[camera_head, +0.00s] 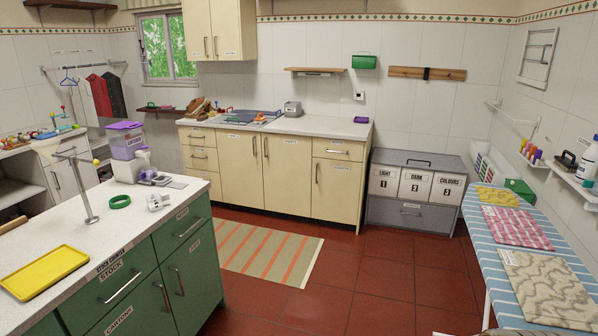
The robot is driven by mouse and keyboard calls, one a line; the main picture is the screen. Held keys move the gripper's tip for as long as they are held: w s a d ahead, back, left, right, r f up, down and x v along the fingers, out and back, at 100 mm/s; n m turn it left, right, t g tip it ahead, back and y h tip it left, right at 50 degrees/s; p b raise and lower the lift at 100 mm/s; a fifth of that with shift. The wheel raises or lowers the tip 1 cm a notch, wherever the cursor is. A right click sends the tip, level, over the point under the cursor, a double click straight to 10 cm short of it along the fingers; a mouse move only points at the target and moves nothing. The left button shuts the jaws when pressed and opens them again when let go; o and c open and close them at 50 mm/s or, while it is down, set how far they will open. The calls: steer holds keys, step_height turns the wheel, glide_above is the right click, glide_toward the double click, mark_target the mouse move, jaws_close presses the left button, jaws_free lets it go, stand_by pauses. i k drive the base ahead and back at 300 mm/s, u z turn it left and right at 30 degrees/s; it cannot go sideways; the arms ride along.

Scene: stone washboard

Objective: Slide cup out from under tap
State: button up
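I cannot make out a cup or a tap for certain in this view. The far left worktop (40,141) holds several small colourful items, too small to tell apart. A thin metal post with a crossbar (83,185) stands on the near island worktop (115,240); I cannot tell what it is. My gripper is not in view.
A yellow tray (44,271), a green ring (120,201) and a purple-lidded container (126,141) are on the green island. Cream cabinets (285,174) stand behind. Three labelled bins (415,186) and a striped table (540,262) are right. Red floor (370,275) is open between.

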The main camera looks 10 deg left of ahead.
mark_target(155, 179)
steer(key=u, duration=0.1)
steer(key=i, duration=1.45)
steer(key=u, duration=0.5)
steer(key=i, duration=0.8)
steer(key=u, duration=0.65)
steer(key=i, duration=0.55)
steer(key=u, duration=1.05)
steer(key=i, duration=1.05)
steer(key=u, duration=0.45)
